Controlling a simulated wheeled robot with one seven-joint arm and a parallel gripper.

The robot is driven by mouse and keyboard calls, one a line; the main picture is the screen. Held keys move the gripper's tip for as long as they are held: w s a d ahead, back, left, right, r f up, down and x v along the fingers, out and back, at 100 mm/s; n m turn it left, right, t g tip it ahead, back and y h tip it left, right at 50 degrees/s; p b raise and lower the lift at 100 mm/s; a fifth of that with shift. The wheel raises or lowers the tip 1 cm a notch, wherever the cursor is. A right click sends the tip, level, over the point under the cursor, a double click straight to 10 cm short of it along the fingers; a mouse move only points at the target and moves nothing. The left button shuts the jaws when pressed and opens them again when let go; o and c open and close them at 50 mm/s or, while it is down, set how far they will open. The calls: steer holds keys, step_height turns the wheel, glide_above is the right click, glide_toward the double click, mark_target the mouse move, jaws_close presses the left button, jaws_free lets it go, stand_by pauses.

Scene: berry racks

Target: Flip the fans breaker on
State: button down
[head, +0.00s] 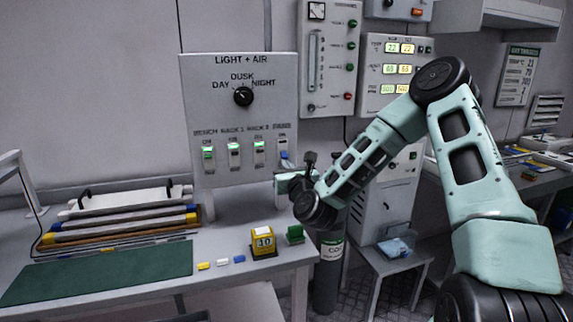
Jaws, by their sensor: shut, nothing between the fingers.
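My gripper (284,175) is shut and empty, just below this breaker at the panel's lower right. I cannot tell whether it touches the breaker.
A dial (243,96) sits above the breakers. A stack of trays (125,215) and a green mat (95,272) lie left. A gas cylinder (326,275) stands at right.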

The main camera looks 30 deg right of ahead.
mark_target(284, 153)
steer(key=shift+s+r+g+p, duration=0.2)
steer(key=shift+r+g+p, duration=0.3)
steer(key=shift+p, duration=0.85)
steer(key=r+g+p, duration=0.1)
steer(key=p, duration=0.2)
steer(key=g+y+p, duration=0.1)
steer(key=p, duration=0.2)
steer(key=shift+s+a+r+g+p, duration=0.1)
steer(key=shift+s+r+g+p, duration=0.1)
steer(key=shift+r+g+p, duration=0.15)
steer(key=r+g+p, duration=0.1)
steer(key=p, duration=0.2)
steer(key=g+y+p, duration=0.1)
steer(key=g+p, duration=0.1)
steer(key=p, duration=0.2)
steer(key=shift+s+r, duration=0.15)
steer(key=shift+r, duration=0.3)
